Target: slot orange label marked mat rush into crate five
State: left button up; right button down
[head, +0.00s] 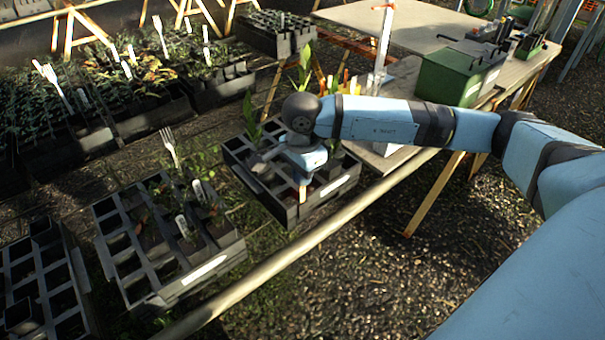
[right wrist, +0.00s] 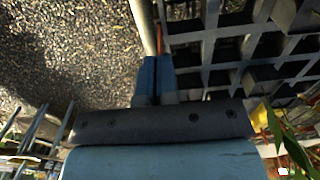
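My right gripper (head: 303,168) points down over a black cell crate (head: 238,150) in the middle of the head view. Just below its fingers a pale orange label (head: 303,191) hangs over the crate's near part. In the right wrist view the two blue fingers (right wrist: 156,82) are close together, with a thin orange sliver between them, so the gripper looks shut on the label. Crate cells lie right of the fingers there. The label's writing and the number on the crate's white strip (head: 336,186) cannot be read. My left gripper is not in view.
A pale rail (head: 290,245) runs along the crates' near side. Another crate (head: 150,300) with potted plants and white labels stands to the left. A green box (head: 447,78) sits on the bench at upper right. Leafy plants rise beside my gripper. Gravel ground lies right.

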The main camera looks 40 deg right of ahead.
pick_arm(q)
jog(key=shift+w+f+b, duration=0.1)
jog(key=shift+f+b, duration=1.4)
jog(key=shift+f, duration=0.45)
pick_arm(e)
jog(key=shift+f, duration=2)
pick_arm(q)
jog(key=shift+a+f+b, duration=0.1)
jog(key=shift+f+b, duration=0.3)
pick_arm(e)
jog(key=shift+f, duration=0.3)
jog(key=c, duration=1.3)
grip_release()
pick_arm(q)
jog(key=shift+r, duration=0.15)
pick_arm(e)
jog(key=shift+r, duration=0.1)
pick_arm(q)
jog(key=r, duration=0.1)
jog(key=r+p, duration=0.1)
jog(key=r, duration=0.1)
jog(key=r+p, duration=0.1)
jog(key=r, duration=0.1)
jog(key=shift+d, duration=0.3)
pick_arm(e)
notch_tip(320, 180, up, 14)
jog(key=shift+r, duration=0.15)
